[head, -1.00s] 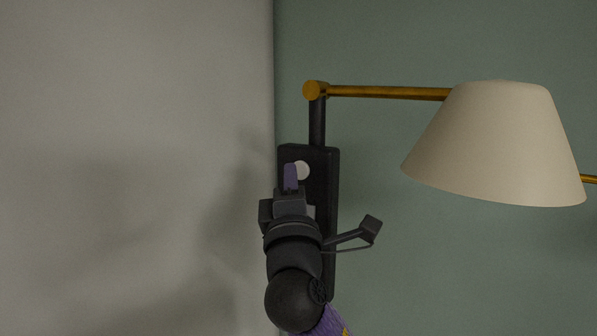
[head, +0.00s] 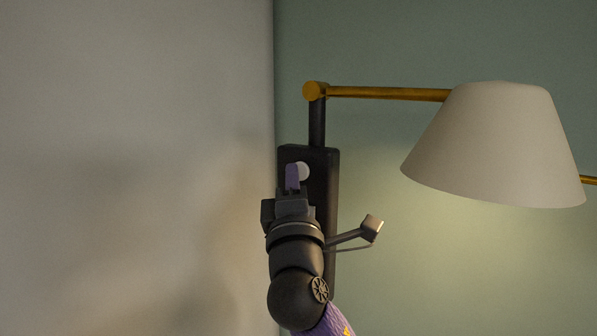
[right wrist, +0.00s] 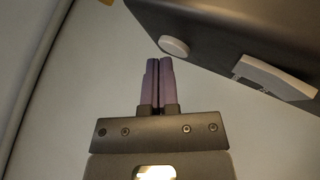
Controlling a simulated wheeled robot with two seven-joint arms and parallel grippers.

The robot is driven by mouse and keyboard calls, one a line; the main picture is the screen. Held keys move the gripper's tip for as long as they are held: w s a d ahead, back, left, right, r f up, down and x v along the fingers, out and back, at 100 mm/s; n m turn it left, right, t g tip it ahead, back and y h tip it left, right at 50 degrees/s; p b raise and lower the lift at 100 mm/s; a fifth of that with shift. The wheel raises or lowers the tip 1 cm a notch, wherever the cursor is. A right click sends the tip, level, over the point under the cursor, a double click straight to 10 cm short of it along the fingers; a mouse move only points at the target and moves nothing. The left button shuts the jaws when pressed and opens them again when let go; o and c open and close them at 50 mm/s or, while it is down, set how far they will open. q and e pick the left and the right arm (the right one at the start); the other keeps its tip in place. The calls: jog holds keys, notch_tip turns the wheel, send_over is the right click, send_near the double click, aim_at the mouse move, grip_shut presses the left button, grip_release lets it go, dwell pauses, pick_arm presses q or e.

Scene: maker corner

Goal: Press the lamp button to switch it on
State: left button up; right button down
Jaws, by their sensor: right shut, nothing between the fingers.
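The wall lamp has a pale cone shade (head: 495,150) on a brass arm (head: 390,94) and a black wall plate (head: 325,185). Warm light falls on the wall below the shade, so the lamp is lit. A round white button (head: 304,171) sits high on the plate and also shows in the right wrist view (right wrist: 174,46). My right gripper (head: 292,168) is shut and empty, its purple fingertips at the button and partly covering it in the head view. In the right wrist view the fingertips (right wrist: 159,62) are close beside the button; I cannot tell whether they touch.
A white rectangular piece (right wrist: 275,77) sits on the plate lower down, mostly hidden by my gripper in the head view. A pale wall (head: 130,150) stands close on the left. The green wall (head: 410,270) below the shade is clear.

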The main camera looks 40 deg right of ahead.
jog(key=shift+s+a, duration=0.1)
jog(key=shift+a, duration=0.15)
jog(key=shift+a, duration=0.1)
jog(key=a, duration=0.1)
jog(key=s+a, duration=0.1)
jog(key=a, duration=0.1)
jog(key=s+a, duration=0.1)
jog(key=a, duration=0.1)
jog(key=shift+s+a+p, duration=0.15)
jog(key=shift+p, duration=0.15)
